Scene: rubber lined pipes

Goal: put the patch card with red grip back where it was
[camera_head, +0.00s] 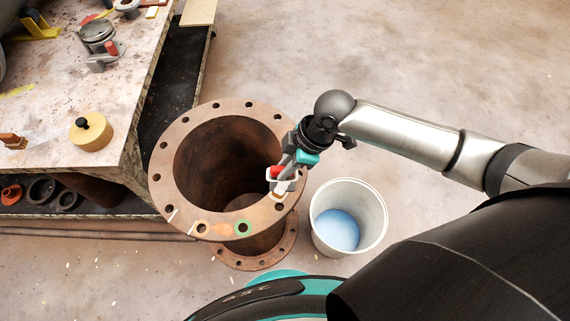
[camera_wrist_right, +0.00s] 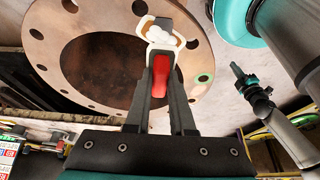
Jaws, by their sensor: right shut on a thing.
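My right gripper (camera_head: 292,164) is above the right side of the rusty pipe's top flange (camera_head: 160,185). It is shut on the red grip of the patch card (camera_head: 277,171). In the right wrist view the red grip (camera_wrist_right: 160,76) sits between the two fingers (camera_wrist_right: 160,95). A pale, whitish part with a looped frame (camera_wrist_right: 160,32) shows beyond the fingertips. Whether the card touches the flange is unclear. In the right wrist view, what looks like my left gripper (camera_wrist_right: 241,76) is small and dark at the right; its jaws cannot be made out.
A white bucket (camera_head: 376,215) with blue content stands right of the pipe. Orange and green marks (camera_head: 243,228) lie on the flange's near rim.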

